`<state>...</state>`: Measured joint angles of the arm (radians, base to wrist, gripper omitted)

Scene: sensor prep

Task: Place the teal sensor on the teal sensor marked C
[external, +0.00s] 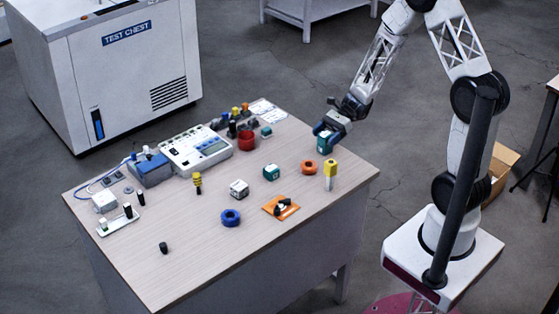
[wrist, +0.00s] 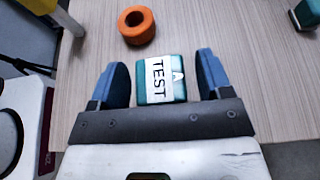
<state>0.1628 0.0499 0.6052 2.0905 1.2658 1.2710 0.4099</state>
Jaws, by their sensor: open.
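A teal sensor (external: 325,146) stands near the right back edge of the table, directly below my gripper (external: 326,131). In the wrist view this teal sensor (wrist: 180,80), with a white label reading TEST, lies between my blue fingertips (wrist: 168,76). The fingers are open, with a gap on both sides of it. Another teal sensor (external: 271,172) with a white mark sits near the middle of the table; its letter is too small to read. A teal block also shows at the top right of the wrist view (wrist: 306,14). A smaller teal block (external: 266,132) sits farther back.
An orange ring (external: 309,167) and a yellow-topped post (external: 330,170) stand close to my gripper. A red cup (external: 246,141) stands farther back. The table's front is mostly clear.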

